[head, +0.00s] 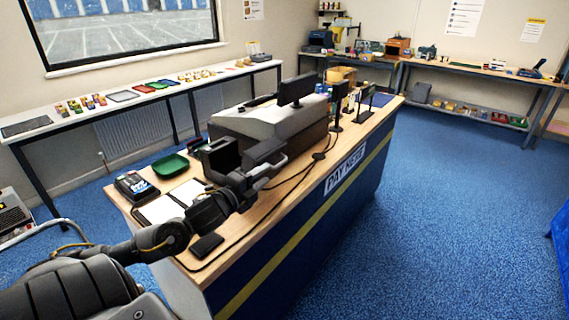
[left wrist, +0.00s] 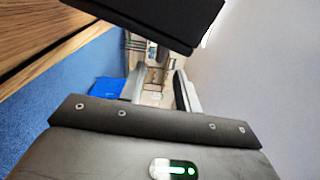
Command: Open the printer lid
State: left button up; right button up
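A black box-shaped device (head: 220,155), which looks like the printer, stands on the counter between the green tray and a large grey machine. I cannot make out whether its lid is raised. My left gripper (head: 275,168) is just to the right of this device in the head view, above the counter and apart from it as far as I can see. In the left wrist view its two fingers (left wrist: 158,88) stand apart with nothing between them. A dark slab (left wrist: 150,18) fills the top of that view; I cannot tell what it is. My right gripper is not in view.
The counter (head: 225,250) also holds a card terminal (head: 136,187), a green tray (head: 170,166), a small black pad (head: 206,245), the large grey machine (head: 270,122) and a monitor (head: 298,89). Cables lie across the top. Blue floor (head: 450,210) is clear at right.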

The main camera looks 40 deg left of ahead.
aim_at(285, 161)
pick_arm(q)
jog(key=w+p, duration=0.2)
jog(key=w, duration=0.6)
jog(key=shift+w+a+r, duration=0.1)
jog(key=shift+w, duration=0.85)
jog(key=shift+f, duration=0.2)
grip_shut()
